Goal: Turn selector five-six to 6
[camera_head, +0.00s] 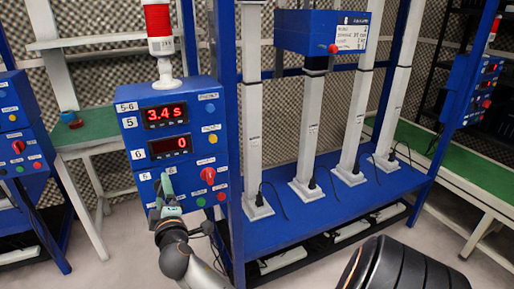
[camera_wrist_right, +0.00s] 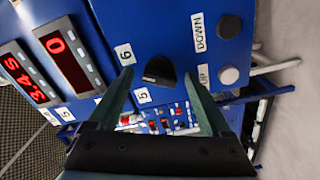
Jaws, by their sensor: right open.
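The blue control panel (camera_head: 176,140) carries red displays reading 3.4 s and 0. A black selector knob (camera_wrist_right: 158,70) shows in the wrist view, beside a label 6 (camera_wrist_right: 125,54) and a label 5 (camera_wrist_right: 143,95). Which label the knob points to is hard to tell. My right gripper (camera_head: 167,186) is at the lower left of the panel and hides the knob in the head view. In the wrist view its two fingers (camera_wrist_right: 160,76) are open, one on each side of the knob, with gaps visible. My left gripper is not in view.
A red knob (camera_head: 208,174) and small coloured buttons sit right of the gripper on the panel. Round buttons by the DOWN label (camera_wrist_right: 199,32) and UP label (camera_wrist_right: 203,75) are close to one finger. A blue frame with grey columns (camera_head: 306,130) stands to the right.

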